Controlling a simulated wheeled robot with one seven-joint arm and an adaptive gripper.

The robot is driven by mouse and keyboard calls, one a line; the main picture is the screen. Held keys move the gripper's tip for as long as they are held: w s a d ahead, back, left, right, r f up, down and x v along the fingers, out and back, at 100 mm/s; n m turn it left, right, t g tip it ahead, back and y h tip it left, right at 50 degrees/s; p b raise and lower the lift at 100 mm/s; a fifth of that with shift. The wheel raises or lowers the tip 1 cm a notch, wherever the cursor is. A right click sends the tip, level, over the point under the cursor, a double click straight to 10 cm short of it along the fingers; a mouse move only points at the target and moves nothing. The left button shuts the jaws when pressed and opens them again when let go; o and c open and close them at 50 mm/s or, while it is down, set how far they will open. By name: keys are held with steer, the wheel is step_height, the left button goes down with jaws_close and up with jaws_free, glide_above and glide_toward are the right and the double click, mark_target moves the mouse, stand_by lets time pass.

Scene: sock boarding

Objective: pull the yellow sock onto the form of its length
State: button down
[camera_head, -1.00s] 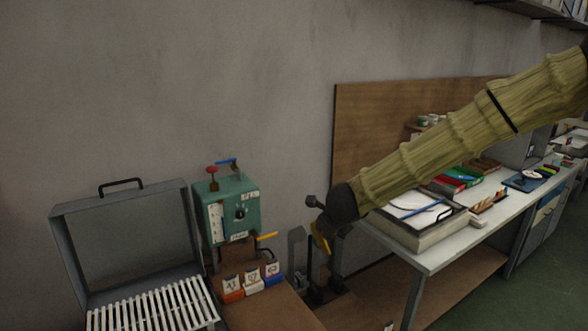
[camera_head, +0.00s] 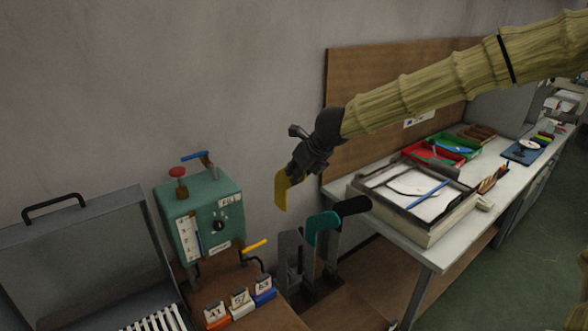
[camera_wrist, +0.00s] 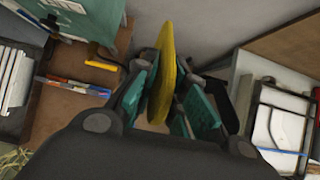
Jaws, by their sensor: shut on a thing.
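My gripper (camera_head: 294,170) is shut on the yellow sock (camera_head: 281,190), which hangs down from it in the head view, in front of the wall. In the wrist view the yellow sock (camera_wrist: 165,70) stands narrow and edge-on between the fingers, with teal surfaces on both sides. Below and right of my gripper stand upright grey forms (camera_head: 289,262). A teal sock (camera_head: 319,226) is over one form and a black sock (camera_head: 352,206) over another. The nearest grey form looks bare. The yellow sock is apart from the forms.
A green machine (camera_head: 205,220) with red, blue and yellow levers stands at left, behind numbered blocks (camera_head: 239,299). An open grey case (camera_head: 75,250) with white slats is at far left. A white bench (camera_head: 430,253) at right carries a paper tray (camera_head: 415,205).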

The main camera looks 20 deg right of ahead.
mark_target(289, 186)
steer(key=shift+s+a+r, duration=0.1)
steer(key=shift+s+r, duration=0.1)
steer(key=shift+s, duration=0.05)
step_height(289, 186, down, 6)
steer(key=b, duration=0.4)
steer(key=shift+w, duration=0.25)
steer(key=shift+p, duration=0.5)
stand_by(2.0)
